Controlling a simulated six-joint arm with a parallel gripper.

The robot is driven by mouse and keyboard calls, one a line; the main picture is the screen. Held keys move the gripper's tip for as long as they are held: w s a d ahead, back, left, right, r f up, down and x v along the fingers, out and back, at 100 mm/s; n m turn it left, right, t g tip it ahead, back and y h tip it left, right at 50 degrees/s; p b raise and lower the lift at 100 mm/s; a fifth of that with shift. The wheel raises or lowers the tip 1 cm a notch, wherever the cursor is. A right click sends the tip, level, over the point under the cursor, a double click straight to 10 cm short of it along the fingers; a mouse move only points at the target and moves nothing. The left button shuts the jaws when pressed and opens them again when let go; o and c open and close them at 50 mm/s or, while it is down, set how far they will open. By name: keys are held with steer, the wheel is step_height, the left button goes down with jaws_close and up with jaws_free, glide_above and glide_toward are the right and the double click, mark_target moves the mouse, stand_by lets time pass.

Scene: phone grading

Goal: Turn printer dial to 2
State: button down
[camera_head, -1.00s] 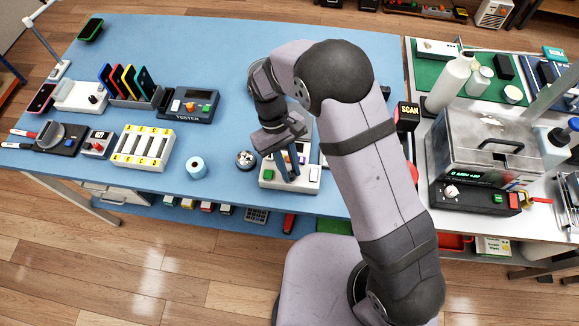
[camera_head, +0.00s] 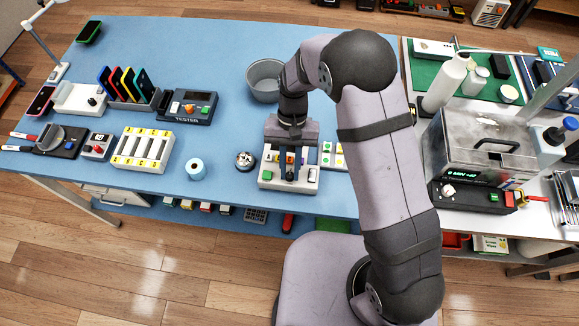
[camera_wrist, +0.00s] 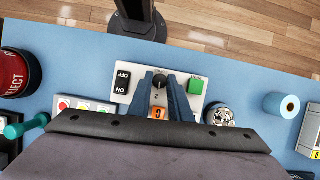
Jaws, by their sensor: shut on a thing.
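The printer is a pale box with a green button (camera_wrist: 196,86), a black OFF/ON switch (camera_wrist: 122,82) and a small dark dial (camera_wrist: 160,80) between them. In the head view the printer (camera_head: 267,177) stands near the table's front edge, partly covered by my gripper (camera_head: 289,174). In the wrist view the two blue fingers of my gripper (camera_wrist: 160,84) stand on either side of the dial, shut on it. An orange piece (camera_wrist: 158,113) shows between the fingers. The number the dial points to cannot be read clearly.
A grey bin (camera_head: 263,80) stands behind.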

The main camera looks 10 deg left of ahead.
mark_target(291, 167)
steer(key=shift+w+m, duration=0.1)
steer(key=shift+m, duration=0.2)
steer(key=c, duration=1.6)
jaws_free()
steer(key=shift+c, duration=0.2)
steer(key=b+v, duration=0.2)
steer(key=v, duration=0.5)
steer(key=shift+r, duration=0.25)
steer(key=shift+d, duration=0.15)
